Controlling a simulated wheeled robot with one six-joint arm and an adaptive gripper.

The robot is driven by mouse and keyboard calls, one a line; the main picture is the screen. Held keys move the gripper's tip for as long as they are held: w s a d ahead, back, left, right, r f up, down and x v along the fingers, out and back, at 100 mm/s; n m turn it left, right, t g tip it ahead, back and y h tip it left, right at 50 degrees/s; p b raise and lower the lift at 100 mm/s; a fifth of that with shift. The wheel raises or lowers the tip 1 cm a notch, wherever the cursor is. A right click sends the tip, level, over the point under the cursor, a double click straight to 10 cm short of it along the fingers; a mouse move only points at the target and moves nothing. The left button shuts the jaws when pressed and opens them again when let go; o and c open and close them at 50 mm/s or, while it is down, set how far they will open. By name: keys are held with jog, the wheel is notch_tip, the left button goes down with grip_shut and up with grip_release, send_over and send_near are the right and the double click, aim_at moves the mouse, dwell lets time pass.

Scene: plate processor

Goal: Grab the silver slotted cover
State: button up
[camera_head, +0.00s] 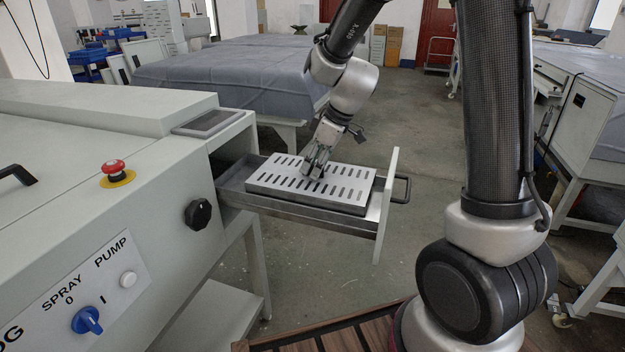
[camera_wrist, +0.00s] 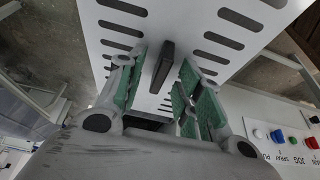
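The silver slotted cover (camera_head: 310,182) is a flat plate with rows of dark slots. It lies in the pulled-out drawer (camera_head: 290,212) of the machine. In the wrist view the cover (camera_wrist: 197,15) fills the upper middle, with a dark upright handle (camera_wrist: 163,65) on it. My gripper (camera_head: 317,165) is down at the middle of the cover, pointing downward. In the wrist view my gripper (camera_wrist: 160,80) has its green-padded fingers on either side of the handle. The fingers look open, with a gap visible beside the handle. The handle's lower end is partly hidden.
The drawer front (camera_head: 386,205) with its black handle (camera_head: 401,189) stands upright at the right. The machine body (camera_head: 130,150) is at the left, with a red emergency button (camera_head: 113,167) and black knob (camera_head: 199,214). A cloth-covered table (camera_head: 230,75) stands behind.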

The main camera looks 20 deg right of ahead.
grip_shut()
dwell(0.3)
